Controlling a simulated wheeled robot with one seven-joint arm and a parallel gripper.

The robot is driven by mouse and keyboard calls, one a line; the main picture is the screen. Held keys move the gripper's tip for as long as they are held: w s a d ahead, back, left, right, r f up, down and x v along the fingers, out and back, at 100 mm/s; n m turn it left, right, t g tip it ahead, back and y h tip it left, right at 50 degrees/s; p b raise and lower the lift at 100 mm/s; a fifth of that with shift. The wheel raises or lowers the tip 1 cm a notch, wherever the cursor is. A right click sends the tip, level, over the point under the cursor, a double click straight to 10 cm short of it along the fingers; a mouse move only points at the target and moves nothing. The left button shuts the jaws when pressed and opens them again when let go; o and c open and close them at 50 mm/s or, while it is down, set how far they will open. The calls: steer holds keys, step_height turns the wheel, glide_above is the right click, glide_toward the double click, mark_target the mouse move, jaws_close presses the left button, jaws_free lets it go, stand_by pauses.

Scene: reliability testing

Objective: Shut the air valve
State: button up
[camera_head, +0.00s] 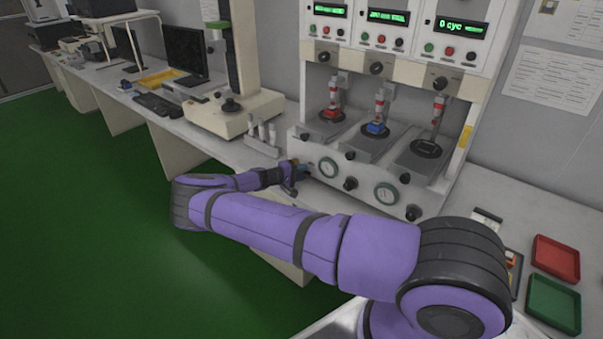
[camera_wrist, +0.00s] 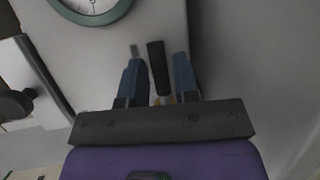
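A dark, short bar (camera_wrist: 157,68), which looks like the air valve's handle, stands between my gripper's blue fingers in the wrist view. My gripper (camera_wrist: 160,75) is open around it, with a narrow gap at the right finger; contact on the left side is hard to tell. A yellow-orange bit shows low between the fingers, and a small grey stub beside the left fingertip. In the head view my gripper (camera_head: 298,172) is at the left end of the test machine's front, left of the gauge (camera_head: 328,167). The valve is mostly hidden there.
The test machine (camera_head: 312,160) carries a second gauge (camera_head: 386,193) and several black knobs close by. Red (camera_head: 556,257) and green (camera_head: 553,304) trays lie right. The green floor is clear.

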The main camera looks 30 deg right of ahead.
jaws_close()
